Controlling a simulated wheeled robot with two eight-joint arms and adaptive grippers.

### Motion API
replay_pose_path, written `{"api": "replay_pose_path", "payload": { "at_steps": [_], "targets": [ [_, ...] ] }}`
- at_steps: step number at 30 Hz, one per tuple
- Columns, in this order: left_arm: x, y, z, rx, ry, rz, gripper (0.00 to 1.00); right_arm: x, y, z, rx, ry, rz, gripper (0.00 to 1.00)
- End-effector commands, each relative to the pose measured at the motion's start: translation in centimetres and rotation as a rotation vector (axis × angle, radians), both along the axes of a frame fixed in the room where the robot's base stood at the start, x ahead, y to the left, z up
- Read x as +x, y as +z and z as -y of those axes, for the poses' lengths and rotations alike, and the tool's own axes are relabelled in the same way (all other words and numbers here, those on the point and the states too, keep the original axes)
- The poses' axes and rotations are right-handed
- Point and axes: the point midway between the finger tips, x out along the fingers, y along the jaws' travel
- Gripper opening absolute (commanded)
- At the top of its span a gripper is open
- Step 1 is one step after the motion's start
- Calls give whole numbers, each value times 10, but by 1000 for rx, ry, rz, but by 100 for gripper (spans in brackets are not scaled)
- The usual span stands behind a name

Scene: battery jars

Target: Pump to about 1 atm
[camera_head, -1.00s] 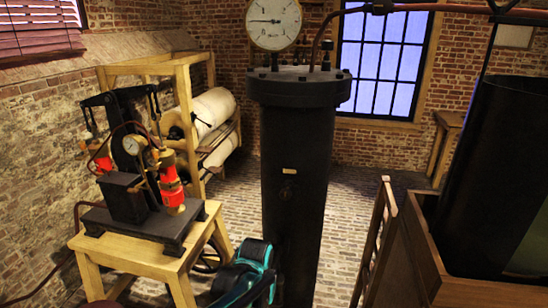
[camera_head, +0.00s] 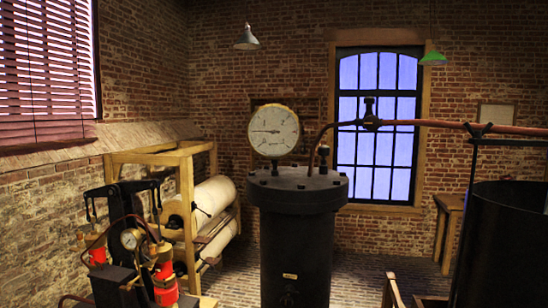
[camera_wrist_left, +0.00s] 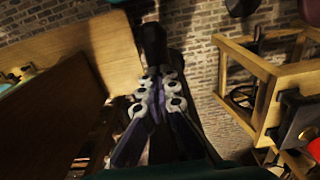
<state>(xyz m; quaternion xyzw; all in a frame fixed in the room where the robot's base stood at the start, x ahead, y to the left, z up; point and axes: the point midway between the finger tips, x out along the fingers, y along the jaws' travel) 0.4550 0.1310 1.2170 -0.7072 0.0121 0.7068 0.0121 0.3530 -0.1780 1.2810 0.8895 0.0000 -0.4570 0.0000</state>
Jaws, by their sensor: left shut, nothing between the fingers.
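The tall black cylinder (camera_head: 295,245) stands upright in the middle of the head view. A large white dial gauge (camera_head: 274,131) sits on its lid, its needle pointing left; the numbers are too small to read. The pump (camera_head: 122,240), with black levers, red cylinders (camera_head: 165,285) and a small gauge (camera_head: 130,239), is at lower left. Its black base (camera_wrist_left: 292,118) shows at the right of the left wrist view. My left gripper (camera_wrist_left: 158,76) is shut and empty there, apart from the pump. It is out of the head view. My right gripper is in neither view.
A wooden rack with white rolls (camera_head: 213,196) stands behind the pump. A reddish pipe (camera_head: 450,125) with a black valve (camera_head: 371,115) runs right from the cylinder. A dark tank (camera_head: 500,245) is at right. The pump's wooden stand (camera_wrist_left: 235,75) shows in the left wrist view.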

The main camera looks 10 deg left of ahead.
Motion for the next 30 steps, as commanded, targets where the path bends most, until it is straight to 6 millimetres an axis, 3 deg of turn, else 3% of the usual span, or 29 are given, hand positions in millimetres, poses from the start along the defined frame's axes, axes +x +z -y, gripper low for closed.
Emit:
{"api": "replay_pose_path", "payload": {
  "at_steps": [1, 3, 23, 26, 30],
  "targets": [
    [0, -16, 0, 0, 0, 0, 0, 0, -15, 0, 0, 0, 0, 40],
    [0, -28, 0, 0, 0, 0, 0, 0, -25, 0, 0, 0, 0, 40],
    [0, -134, 0, 0, 0, 0, 0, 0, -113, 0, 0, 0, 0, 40],
    [0, -125, 0, 0, 0, 0, 0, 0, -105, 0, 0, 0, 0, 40],
    [0, -96, 0, 0, 0, 0, 0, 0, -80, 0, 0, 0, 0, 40]
  ]
}}
